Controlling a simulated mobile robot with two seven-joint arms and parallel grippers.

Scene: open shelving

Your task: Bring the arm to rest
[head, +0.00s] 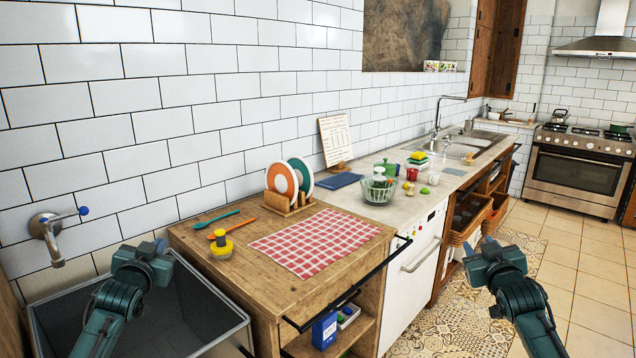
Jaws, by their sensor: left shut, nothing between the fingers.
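My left gripper (160,246) is dark teal with a blue tip. It hangs over the grey open bin at the lower left, in front of the wooden counter, shut and empty. My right gripper (478,245) is at the right, over the patterned floor and clear of the counter. Its fingers are small and partly hidden by its own body, so I cannot tell whether it is open or shut. I see nothing held in it. Both arms come up from the bottom edge and stand apart from each other.
A wooden counter (215,272) bears a red checkered cloth (315,242), a plate rack (290,205), utensils and a yellow-topped jar (221,245). Behind it are a glass bowl (379,190) and a sink (450,150). The grey bin (215,343) lies below my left gripper. Tiled floor (590,260) is free at right.

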